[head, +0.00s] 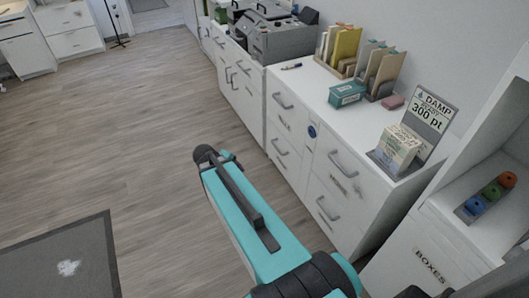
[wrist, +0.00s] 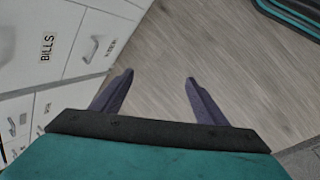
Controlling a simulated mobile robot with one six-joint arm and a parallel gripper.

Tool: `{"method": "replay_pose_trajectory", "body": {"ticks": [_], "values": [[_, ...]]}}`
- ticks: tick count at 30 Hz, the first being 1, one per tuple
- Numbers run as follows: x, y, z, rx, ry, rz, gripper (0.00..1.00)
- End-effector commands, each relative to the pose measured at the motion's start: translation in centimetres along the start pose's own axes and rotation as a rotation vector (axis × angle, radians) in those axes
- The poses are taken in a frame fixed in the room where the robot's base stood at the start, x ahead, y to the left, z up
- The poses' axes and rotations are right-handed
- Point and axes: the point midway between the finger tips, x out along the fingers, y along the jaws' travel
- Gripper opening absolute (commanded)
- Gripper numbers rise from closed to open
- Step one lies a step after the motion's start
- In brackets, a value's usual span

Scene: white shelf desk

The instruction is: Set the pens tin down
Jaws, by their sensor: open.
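My gripper (wrist: 158,82) is open in the wrist view, its two dark fingers apart with only wood floor between them. It holds nothing. In the head view my teal arm reaches over the floor beside the white cabinets, and the fingers cannot be made out. No thing is clearly readable as the pens tin. A teal box with a pale label (head: 346,94) stands on the white counter (head: 318,88); I cannot tell whether it is the tin.
File holders (head: 340,50) stand behind the teal box, a pink block (head: 392,102) to its right. A grey machine (head: 268,35) is at the far left. White drawers (wrist: 85,42) are close in the wrist view.

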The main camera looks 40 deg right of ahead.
Motion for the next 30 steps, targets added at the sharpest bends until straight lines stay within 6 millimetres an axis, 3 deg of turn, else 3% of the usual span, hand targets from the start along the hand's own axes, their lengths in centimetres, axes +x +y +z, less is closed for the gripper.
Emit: {"method": "replay_pose_trajectory", "body": {"ticks": [1,6,9,12,18,30], "values": [[0.0,-3.3,-0.9,0.029,0.014,-0.053,0.67],[0.8,-14.2,-2.2,0.146,0.009,-0.245,0.67],[2.1,-19.7,-1.7,0.196,-0.025,-0.331,0.67],[3.8,-23.7,-0.5,0.221,-0.065,-0.383,0.67],[7.9,-29.6,2.7,0.239,-0.147,-0.437,0.67],[16.5,-37.3,10.7,0.213,-0.296,-0.463,0.67]]}}
